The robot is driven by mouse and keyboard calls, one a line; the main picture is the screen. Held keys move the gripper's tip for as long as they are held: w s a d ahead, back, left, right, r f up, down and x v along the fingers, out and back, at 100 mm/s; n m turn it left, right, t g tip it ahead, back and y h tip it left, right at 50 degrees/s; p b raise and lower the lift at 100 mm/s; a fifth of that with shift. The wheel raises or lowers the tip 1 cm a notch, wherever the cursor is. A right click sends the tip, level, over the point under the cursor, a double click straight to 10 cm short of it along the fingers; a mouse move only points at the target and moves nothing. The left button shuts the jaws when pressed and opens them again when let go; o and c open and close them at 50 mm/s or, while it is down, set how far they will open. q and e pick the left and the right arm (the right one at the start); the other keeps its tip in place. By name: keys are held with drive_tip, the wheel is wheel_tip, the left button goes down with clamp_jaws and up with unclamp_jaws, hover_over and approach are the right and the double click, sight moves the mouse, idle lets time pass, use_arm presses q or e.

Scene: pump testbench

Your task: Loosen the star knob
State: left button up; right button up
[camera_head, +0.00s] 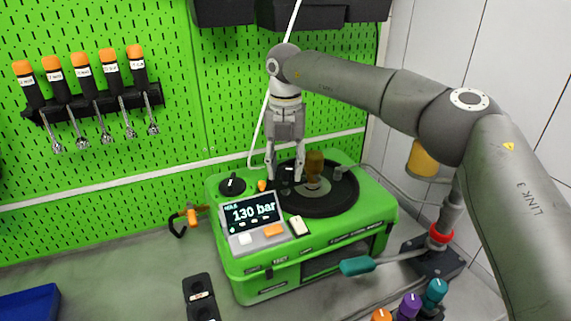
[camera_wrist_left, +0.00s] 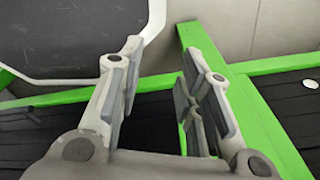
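The green pump testbench (camera_head: 240,262) stands on the grey bench with a display reading 130 bar (camera_head: 252,213). My right gripper (camera_head: 284,176) points straight down over its rear left top, fingers apart. A small dark part (camera_head: 288,173) shows between and behind the fingertips; I cannot tell whether it is the star knob or whether the fingers touch it. A black round knob (camera_head: 232,184) with a light mark sits on the top's left corner, apart from the gripper. My left gripper (camera_wrist_left: 160,55) shows only in the left wrist view, open and empty.
A black round plate (camera_head: 335,205) with a brownish cylinder (camera_head: 315,163) lies right of the right gripper. A teal-handled lever (camera_head: 357,266) sticks out in front. A green pegboard (camera_head: 100,180) stands behind with orange-capped tools (camera_head: 82,72). A blue bin (camera_head: 28,304) lies front left.

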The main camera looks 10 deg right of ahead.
drive_tip(key=c, duration=0.6)
drive_tip(key=shift+n, duration=0.4)
drive_tip(key=shift+p, duration=0.35)
drive_tip(key=n+p, duration=0.1)
drive_tip(key=n, duration=0.2)
drive_tip(key=shift+n, duration=0.4)
drive_tip(key=n+p, duration=0.1)
drive_tip(key=n, duration=0.5)
drive_tip(key=shift+p, duration=0.4)
drive_tip(key=n+p, duration=0.1)
drive_tip(key=n, duration=0.5)
drive_tip(key=shift+n, duration=0.3)
drive_tip(key=n, duration=0.6)
drive_tip(key=shift+n+p, duration=0.3)
drive_tip(key=shift+p, duration=0.1)
